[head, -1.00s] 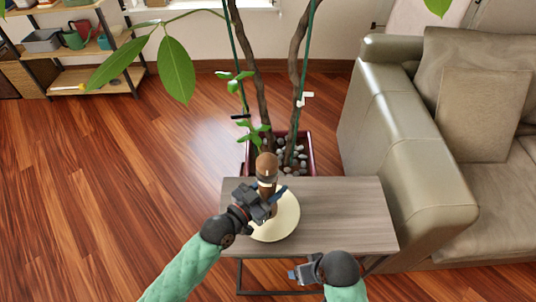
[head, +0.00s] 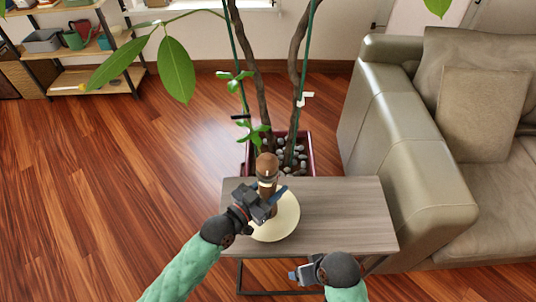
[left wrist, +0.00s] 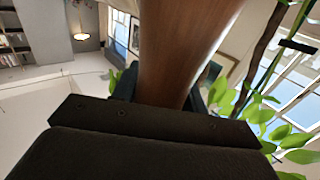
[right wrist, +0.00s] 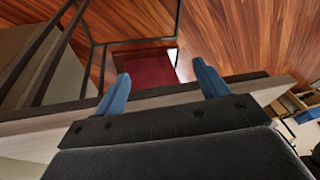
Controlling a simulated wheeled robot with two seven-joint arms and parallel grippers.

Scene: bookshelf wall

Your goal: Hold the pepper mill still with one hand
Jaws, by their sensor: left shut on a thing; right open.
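The brown wooden pepper mill (head: 266,167) stands upright on a pale round plate or board (head: 287,222) on the small table. My left gripper (head: 266,203) is shut on the mill's body, below its pale band. In the left wrist view the mill's brown shaft (left wrist: 182,50) rises between the fingers; its lower end is hidden. My right gripper (head: 298,275) is open and empty at the table's front edge, apart from the mill. Its two blue fingertips (right wrist: 162,88) are spread in the right wrist view.
The grey wooden table (head: 345,215) is bare on its right side. A potted plant (head: 311,155) with tall stems stands close behind it. A beige leather sofa (head: 405,170) is at the right. A shelf (head: 95,75) stands at the far left, with open floor before it.

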